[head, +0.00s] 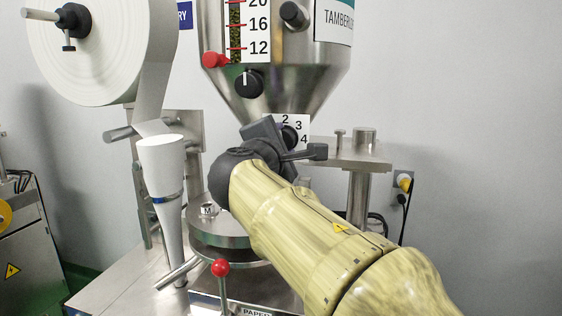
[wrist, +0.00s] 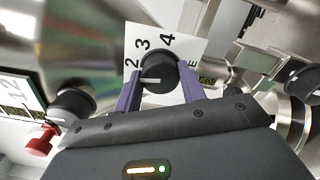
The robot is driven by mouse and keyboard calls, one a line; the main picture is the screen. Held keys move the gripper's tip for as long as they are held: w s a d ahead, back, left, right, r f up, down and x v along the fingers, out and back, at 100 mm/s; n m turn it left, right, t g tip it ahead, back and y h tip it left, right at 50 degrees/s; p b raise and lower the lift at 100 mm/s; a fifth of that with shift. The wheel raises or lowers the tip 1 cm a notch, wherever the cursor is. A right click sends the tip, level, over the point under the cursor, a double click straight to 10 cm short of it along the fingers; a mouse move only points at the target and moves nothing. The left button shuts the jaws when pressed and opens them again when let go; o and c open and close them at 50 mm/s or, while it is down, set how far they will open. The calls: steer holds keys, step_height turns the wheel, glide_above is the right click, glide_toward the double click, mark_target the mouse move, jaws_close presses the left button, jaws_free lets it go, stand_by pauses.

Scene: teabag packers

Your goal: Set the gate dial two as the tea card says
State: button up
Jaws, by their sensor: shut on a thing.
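The gate dial (head: 290,136) is a black knob on a white plate with 2, 3 and 4 showing, low on the steel hopper. It also shows in the wrist view (wrist: 155,72). The knob's white line points left, toward the plate's 2 side; the left finger hides part of the scale, so I cannot tell the exact setting. No readable tea card is in view.
Another black knob (head: 249,84) sits above, beside a level scale (head: 252,30) with a red pointer (head: 214,60). A paper roll (head: 100,50) and white funnel (head: 162,155) stand left. A red-tipped lever (head: 220,268) is below my arm.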

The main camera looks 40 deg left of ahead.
steer(key=shift+f+m+b, duration=0.15)
steer(key=shift+m+b, duration=0.65)
steer(key=shift+m, duration=0.2)
steer(key=o, duration=1)
steer(key=shift+c, duration=0.2)
steer(key=b+v, duration=0.4)
steer(key=v, duration=1.3)
steer(key=shift+d, duration=0.15)
steer(key=shift+s, duration=0.15)
